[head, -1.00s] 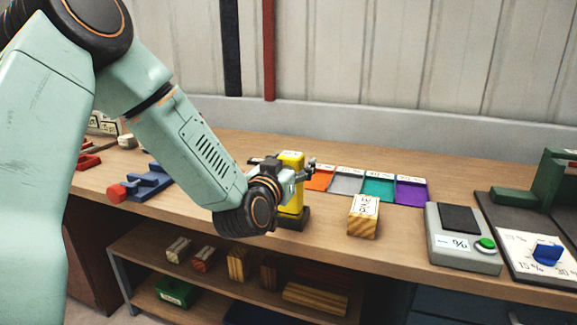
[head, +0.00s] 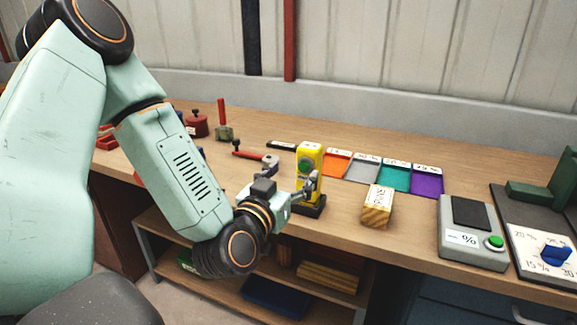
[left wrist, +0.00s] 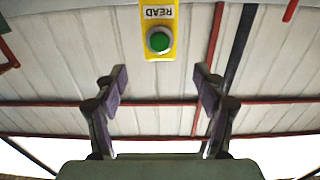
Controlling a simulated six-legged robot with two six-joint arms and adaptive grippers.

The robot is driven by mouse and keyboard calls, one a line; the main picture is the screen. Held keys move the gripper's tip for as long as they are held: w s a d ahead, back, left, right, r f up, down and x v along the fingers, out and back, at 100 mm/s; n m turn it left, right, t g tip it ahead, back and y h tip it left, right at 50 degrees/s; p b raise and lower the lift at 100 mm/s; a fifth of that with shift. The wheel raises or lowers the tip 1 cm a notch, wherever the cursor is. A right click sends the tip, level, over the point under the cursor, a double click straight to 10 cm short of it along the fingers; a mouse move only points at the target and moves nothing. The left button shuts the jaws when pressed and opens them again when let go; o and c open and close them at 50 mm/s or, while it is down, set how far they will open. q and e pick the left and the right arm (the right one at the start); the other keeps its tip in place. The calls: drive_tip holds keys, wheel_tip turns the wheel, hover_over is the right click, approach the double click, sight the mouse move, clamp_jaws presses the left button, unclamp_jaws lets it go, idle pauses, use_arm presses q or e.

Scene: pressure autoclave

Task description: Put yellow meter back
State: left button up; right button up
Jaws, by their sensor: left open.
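The yellow meter (head: 309,153) stands upright on the bench in a dark base (head: 314,208). Its green button faces my left arm. My left gripper (head: 303,190) is open, just left of the meter's lower part in the head view; I cannot tell there whether a finger touches it. My right gripper is not in view.
Orange, grey, teal and purple trays (head: 396,177) lie right of the meter. A labelled wooden block (head: 378,207) and a grey button box (head: 472,235) stand further right. A shelf (head: 300,274) is below.

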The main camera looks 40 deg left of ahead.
use_arm(q)
drive_tip(key=shift+s+p, duration=0.5)
drive_tip(key=shift+p, duration=0.1)
drive_tip(key=shift+d, duration=0.1)
drive_tip(key=s+d+f+m+g+h, duration=0.1)
drive_tip(key=s+d+f+g, duration=0.2)
drive_tip(key=f, duration=0.4)
drive_tip(key=s+d+f+m+g+h, duration=0.1)
drive_tip(key=s+d+f+g+h, duration=0.15)
drive_tip(key=f, duration=0.45)
drive_tip(key=s+d+f+g+h, duration=0.1)
drive_tip(key=s+d+f+g, duration=0.2)
drive_tip(key=f, duration=0.4)
drive_tip(key=s+d+f+g, duration=0.1)
drive_tip(key=s+f+g, duration=0.3)
drive_tip(key=s, duration=0.6)
drive_tip(key=s+d+f+g, duration=0.1)
drive_tip(key=s+f+g, duration=0.4)
drive_tip(key=s, duration=0.5)
wheel_tip(320, 180, down, 2)
drive_tip(key=shift+f, duration=0.1)
drive_tip(key=shift+d+y, duration=0.1)
drive_tip(key=shift+y, duration=0.15)
drive_tip(key=shift+s+f, duration=0.1)
